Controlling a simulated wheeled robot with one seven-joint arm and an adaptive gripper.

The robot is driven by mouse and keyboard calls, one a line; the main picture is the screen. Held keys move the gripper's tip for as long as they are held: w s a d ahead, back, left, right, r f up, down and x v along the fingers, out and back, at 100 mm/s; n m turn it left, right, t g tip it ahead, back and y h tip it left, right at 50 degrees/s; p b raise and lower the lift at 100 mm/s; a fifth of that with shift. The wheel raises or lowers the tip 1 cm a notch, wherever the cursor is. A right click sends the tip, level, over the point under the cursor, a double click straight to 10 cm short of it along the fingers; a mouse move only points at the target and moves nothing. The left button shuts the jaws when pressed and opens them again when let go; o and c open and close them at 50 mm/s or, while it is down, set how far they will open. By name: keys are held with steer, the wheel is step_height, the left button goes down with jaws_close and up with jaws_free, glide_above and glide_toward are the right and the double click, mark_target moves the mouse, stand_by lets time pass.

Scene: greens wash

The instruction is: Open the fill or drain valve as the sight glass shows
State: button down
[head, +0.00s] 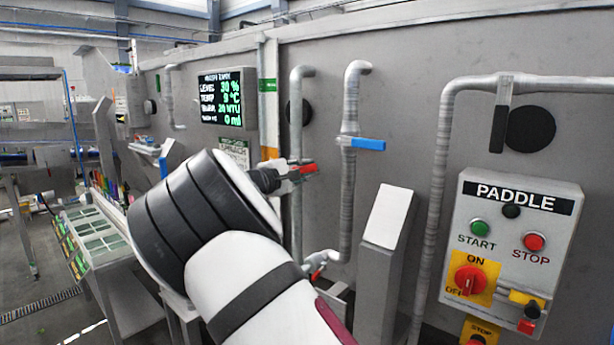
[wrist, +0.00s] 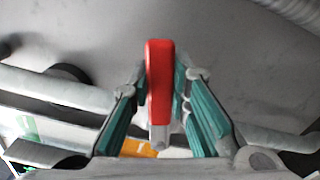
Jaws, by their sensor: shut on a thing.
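My gripper (head: 286,175) is shut on a red valve handle (head: 304,169) at the vertical pipe on the grey tank wall. In the wrist view the red handle (wrist: 159,75) stands between the two teal finger pads of my gripper (wrist: 163,92). In the head view the handle's red end sticks out to the right past the fingers. A blue valve handle (head: 368,144) on the pipe to the right lies crosswise to that pipe. A screen (head: 222,100) on the wall reads level 30 % and temp 9 °C. I cannot make out a sight glass; my arm hides part of the wall.
A paddle control box (head: 512,245) with start and stop buttons and a red switch is at the right. A sloped grey post (head: 385,250) stands in front of the wall. A panel table (head: 98,240) is at the left. Pipes stand close beside my gripper.

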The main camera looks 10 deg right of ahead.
steer(key=shift+w+a+r+n, duration=0.2)
steer(key=shift+r+n, duration=0.3)
steer(key=shift+n, duration=0.3)
steer(key=c, duration=1.5)
jaws_free()
steer(key=v, duration=1.2)
